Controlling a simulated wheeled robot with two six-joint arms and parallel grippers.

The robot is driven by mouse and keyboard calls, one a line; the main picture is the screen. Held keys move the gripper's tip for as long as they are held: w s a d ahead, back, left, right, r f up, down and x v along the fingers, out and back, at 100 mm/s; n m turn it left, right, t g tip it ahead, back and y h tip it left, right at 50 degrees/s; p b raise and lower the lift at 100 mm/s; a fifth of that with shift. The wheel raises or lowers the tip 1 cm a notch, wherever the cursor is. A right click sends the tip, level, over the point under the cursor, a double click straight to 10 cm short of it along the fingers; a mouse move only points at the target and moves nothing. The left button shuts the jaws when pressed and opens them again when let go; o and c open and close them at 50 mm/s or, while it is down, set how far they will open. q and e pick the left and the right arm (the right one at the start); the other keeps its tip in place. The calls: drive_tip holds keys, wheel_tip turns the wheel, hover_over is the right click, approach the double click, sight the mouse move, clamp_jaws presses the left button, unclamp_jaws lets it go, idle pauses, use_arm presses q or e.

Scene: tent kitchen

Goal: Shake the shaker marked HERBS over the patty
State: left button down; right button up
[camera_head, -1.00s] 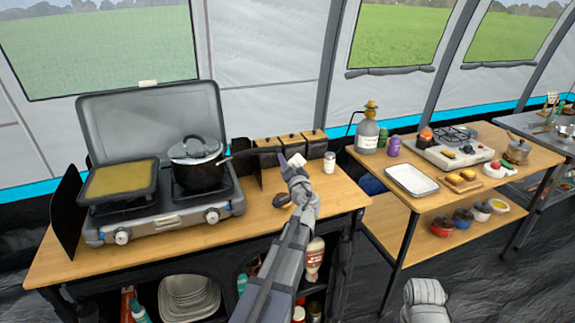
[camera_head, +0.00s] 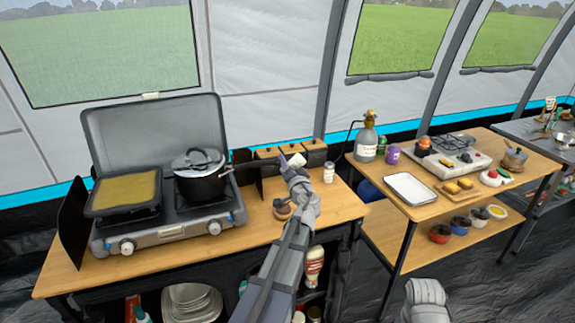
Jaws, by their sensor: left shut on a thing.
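My left gripper (camera_head: 294,170) is shut on a small white shaker (camera_head: 298,160), held above the wooden table (camera_head: 250,229) in front of the wooden boxes. The shaker is tilted; its marking cannot be read. A second small white jar (camera_head: 329,172) stands upright on the table, right of the gripper. A small brown round item with a dark part (camera_head: 283,210) lies below and left of the gripper, partly hidden by my arm. I cannot make out a patty for certain.
A camping stove (camera_head: 168,236) bears a griddle with a yellowish surface (camera_head: 124,193) and a lidded pot (camera_head: 203,185), whose handle reaches toward my left gripper. Wooden boxes (camera_head: 315,147) stand behind. The right table (camera_head: 410,209) holds a white tray (camera_head: 411,188), a bottle (camera_head: 367,140) and a burner.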

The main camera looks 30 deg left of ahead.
drive_tip(key=shift+f, duration=0.1)
wheel_tip(320, 180, down, 4)
drive_tip(key=b, duration=0.4)
drive_tip(key=shift+f, duration=0.25)
wheel_tip(320, 180, up, 5)
drive_tip(key=p, duration=0.4)
wheel_tip(320, 180, down, 5)
drive_tip(key=b, duration=0.4)
idle(0.3)
